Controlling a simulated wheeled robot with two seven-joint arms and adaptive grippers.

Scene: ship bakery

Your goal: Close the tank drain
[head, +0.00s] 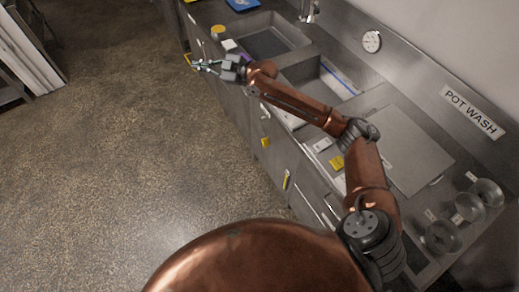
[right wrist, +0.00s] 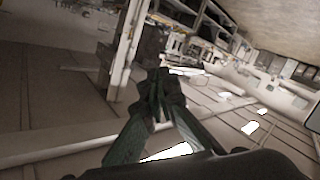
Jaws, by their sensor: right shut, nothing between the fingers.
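My right gripper (head: 195,66) reaches out past the front edge of the pot-wash counter, by the far sink. It is shut and empty; its dark fingers also meet in the right wrist view (right wrist: 158,76). A small yellow part (head: 187,59) shows at the counter front just beyond the fingertips; I cannot tell whether they touch. More yellow parts sit on the cabinet front, one in the middle (head: 265,142) and one nearer (head: 286,179). I cannot tell which of these, if any, belongs to the tank drain. My left gripper is out of view.
The steel counter holds a far sink basin (head: 268,44) and a middle basin (head: 308,76), partly behind my right arm. A round gauge (head: 371,41) is on the back wall. Several round metal items (head: 469,207) stand at the right end. The floor (head: 110,150) left of the counter is clear.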

